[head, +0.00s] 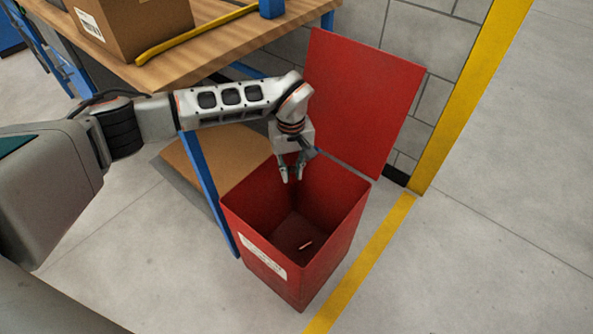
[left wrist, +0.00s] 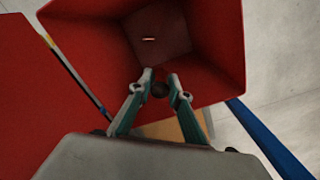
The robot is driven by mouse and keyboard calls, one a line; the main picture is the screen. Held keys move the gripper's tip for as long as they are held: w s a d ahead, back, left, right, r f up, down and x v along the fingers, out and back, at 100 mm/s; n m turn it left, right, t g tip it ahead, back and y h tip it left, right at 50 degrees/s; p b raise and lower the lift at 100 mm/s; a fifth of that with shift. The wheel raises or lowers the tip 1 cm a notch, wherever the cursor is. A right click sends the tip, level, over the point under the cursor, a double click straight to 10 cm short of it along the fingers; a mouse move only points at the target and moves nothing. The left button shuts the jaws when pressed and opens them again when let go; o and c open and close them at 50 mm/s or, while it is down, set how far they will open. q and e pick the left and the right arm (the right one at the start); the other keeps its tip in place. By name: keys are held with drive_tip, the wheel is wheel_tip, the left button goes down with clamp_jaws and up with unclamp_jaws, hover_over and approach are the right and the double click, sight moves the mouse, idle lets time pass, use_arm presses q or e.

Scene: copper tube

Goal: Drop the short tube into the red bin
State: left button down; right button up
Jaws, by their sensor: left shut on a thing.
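The red bin (head: 338,232) stands on the floor with its lid (head: 362,100) raised behind it. My left gripper (head: 292,180) points down over the back of the bin's opening. My right gripper is not in view.
Flattened brown board (head: 215,155) lies left of the bin. A yellow floor stripe (head: 365,262) runs right of it; the floor beyond is clear.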

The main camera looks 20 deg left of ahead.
use_arm(q)
wheel_tip(320, 180, down, 6)
drive_tip(key=b, duration=0.3)
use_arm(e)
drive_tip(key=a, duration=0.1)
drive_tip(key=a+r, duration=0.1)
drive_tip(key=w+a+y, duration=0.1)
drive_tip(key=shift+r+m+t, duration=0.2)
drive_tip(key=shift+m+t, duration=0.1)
use_arm(q)
drive_tip(key=shift+w, duration=0.1)
drive_tip(key=c, duration=1.8)
unclamp_jaws()
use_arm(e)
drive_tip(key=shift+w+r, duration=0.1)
use_arm(q)
drive_tip(key=shift+r, duration=3.8)
